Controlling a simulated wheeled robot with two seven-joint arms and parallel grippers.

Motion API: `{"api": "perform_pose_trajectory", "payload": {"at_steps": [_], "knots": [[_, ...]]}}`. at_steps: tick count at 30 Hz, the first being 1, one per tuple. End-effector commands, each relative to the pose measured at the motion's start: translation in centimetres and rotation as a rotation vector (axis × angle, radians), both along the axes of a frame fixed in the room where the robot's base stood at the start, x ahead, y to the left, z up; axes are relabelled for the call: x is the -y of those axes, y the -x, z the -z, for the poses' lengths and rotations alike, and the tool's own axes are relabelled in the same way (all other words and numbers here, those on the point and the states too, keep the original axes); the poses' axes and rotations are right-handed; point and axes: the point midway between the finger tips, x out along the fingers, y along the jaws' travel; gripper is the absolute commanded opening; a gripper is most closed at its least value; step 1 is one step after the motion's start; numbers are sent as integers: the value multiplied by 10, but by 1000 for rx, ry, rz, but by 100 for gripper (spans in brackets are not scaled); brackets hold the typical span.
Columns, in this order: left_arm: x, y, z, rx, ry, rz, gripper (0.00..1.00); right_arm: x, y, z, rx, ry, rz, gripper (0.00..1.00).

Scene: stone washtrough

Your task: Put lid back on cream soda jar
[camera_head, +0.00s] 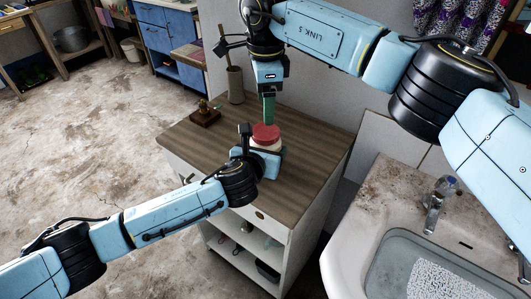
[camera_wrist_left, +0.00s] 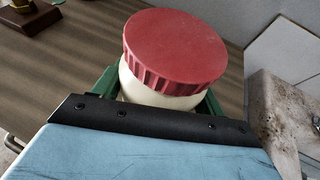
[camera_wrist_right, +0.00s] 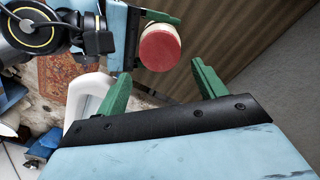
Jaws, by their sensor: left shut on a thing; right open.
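The cream soda jar (camera_head: 267,146) has a cream-coloured body and stands upright on the wooden cabinet top. A red ribbed lid (camera_head: 265,131) sits on its mouth; in the left wrist view the lid (camera_wrist_left: 176,45) covers the top of the jar (camera_wrist_left: 150,87), and I cannot tell whether it is fastened. My left gripper (camera_wrist_left: 157,97) is shut around the jar body, a green finger on each side. My right gripper (camera_wrist_right: 160,70) is open and empty, pointing down above the lid; its fingers are apart from the lid (camera_wrist_right: 160,51).
The cabinet top (camera_head: 200,145) also holds a small brown-based ornament (camera_head: 205,114) and a tall vase (camera_head: 235,85) at the back. A stone sink (camera_head: 345,255) with a tap (camera_head: 436,205) stands at right. The cabinet's right side is clear.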

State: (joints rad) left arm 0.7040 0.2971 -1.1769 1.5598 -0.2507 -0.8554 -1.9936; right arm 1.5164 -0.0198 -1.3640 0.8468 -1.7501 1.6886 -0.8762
Motion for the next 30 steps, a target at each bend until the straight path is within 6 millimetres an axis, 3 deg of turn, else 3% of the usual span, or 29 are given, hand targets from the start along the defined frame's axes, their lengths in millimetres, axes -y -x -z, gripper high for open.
{"api": "perform_pose_trajectory", "payload": {"at_steps": [6,12,25,30], "knots": [[0,0,1,-1,-1,0,8,0,1,36,-4,2,0,70],[0,0,1,-2,-2,0,8,0,1,60,-3,1,-1,70],[0,0,1,-2,-2,0,8,0,0,69,-1,1,-1,70],[0,0,1,-2,-2,0,8,0,0,68,-1,1,-1,48]]}}
